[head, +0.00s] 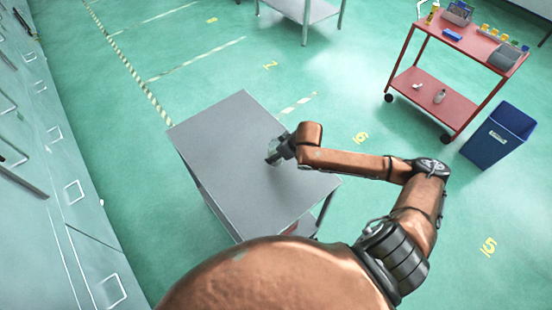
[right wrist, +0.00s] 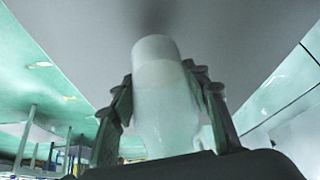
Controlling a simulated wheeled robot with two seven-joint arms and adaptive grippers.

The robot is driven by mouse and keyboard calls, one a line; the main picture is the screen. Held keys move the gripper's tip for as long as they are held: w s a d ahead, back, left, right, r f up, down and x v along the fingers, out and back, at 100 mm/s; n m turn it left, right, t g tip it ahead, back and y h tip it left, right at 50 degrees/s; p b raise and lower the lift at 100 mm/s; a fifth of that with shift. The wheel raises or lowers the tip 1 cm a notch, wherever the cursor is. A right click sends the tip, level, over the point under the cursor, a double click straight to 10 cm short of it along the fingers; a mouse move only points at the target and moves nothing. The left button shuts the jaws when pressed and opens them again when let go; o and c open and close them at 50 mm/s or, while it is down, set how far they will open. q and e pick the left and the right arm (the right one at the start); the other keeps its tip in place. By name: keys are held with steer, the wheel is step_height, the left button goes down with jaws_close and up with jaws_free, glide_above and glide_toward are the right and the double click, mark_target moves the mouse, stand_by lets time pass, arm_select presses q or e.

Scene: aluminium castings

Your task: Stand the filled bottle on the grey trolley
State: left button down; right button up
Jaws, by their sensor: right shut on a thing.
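The grey trolley (head: 225,135) stands in front of me with a bare flat top. My right gripper (head: 278,153) is over the right part of that top. In the right wrist view my right gripper (right wrist: 165,105) is shut on a pale, translucent bottle (right wrist: 160,85), with one finger on each side. The bottle's opaque white end points at the trolley's grey top (right wrist: 240,35), where a dark shadow shows close to it. I cannot tell whether the bottle touches the top. In the head view the bottle is mostly hidden by the gripper. My left gripper is not in view.
A red trolley (head: 425,95) with several items stands at the upper right, beside a blue bin (head: 497,135). Another grey table (head: 310,12) is at the far top. A pale wall of panels (head: 45,150) runs along the left. The grey top is otherwise clear.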

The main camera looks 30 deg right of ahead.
step_height(320, 180, down, 3)
steer(key=shift+f, duration=0.1)
steer(key=o, duration=1.3)
steer(key=shift+f, duration=0.1)
steer(key=shift+c, duration=0.2)
steer(key=p+v, duration=0.1)
steer(key=v, duration=1.1)
